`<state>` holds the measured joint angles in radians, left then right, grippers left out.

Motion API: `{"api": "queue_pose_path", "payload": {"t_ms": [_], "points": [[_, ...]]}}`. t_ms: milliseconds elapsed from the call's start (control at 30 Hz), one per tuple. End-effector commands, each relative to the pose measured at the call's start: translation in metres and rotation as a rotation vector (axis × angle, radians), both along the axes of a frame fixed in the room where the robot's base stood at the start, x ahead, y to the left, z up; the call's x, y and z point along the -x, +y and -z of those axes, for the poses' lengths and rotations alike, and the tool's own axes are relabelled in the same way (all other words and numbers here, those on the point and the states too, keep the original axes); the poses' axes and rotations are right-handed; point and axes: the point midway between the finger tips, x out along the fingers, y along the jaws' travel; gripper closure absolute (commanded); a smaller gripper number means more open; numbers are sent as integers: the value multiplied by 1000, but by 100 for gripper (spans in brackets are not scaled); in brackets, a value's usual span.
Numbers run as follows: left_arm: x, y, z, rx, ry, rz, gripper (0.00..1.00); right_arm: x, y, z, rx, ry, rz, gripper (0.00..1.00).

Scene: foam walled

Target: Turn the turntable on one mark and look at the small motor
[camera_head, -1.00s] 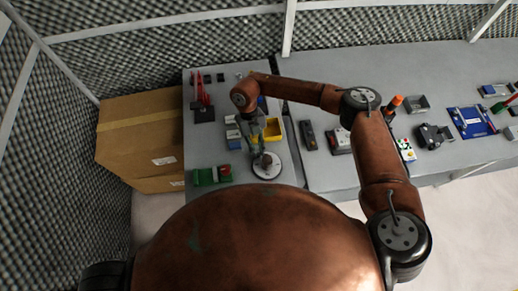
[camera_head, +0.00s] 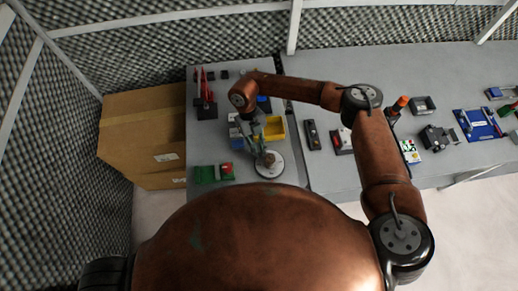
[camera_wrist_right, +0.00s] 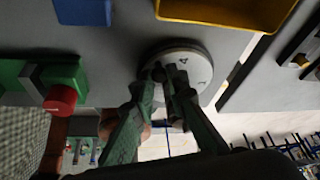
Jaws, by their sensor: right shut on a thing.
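The turntable (camera_head: 272,172) is a pale round disc near the front edge of the left bench. It also shows in the right wrist view (camera_wrist_right: 200,66), with dark marks, one like a 4, on its top. My right gripper (camera_head: 263,150) reaches down over it. In the right wrist view its two fingers (camera_wrist_right: 166,74) are close together at the disc's near side, shut on a small dark part there. The fingers hide most of that part. I cannot clearly pick out the small motor. My left gripper is not in view.
A yellow bin (camera_head: 275,128) and blue bins stand behind the turntable. A green block with a red button (camera_wrist_right: 60,98) is to its left. A cardboard box (camera_head: 140,130) stands left of the bench. More devices lie on the right bench (camera_head: 335,175).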

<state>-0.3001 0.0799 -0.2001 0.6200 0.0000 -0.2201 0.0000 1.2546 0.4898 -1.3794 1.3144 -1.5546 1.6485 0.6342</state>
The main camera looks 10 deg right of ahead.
Motion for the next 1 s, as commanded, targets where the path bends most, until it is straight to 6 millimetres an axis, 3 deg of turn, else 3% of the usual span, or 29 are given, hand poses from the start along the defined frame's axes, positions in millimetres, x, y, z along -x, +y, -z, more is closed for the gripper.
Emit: {"api": "queue_pose_path", "payload": {"t_ms": [267, 633, 1000], "points": [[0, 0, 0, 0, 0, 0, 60, 0, 0, 0, 0, 0, 0, 69], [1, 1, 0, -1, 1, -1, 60, -3, 1, -6, 0, -2, 1, 69], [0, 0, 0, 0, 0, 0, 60, -28, 12, -71, -1, -4, 0, 69]]}}
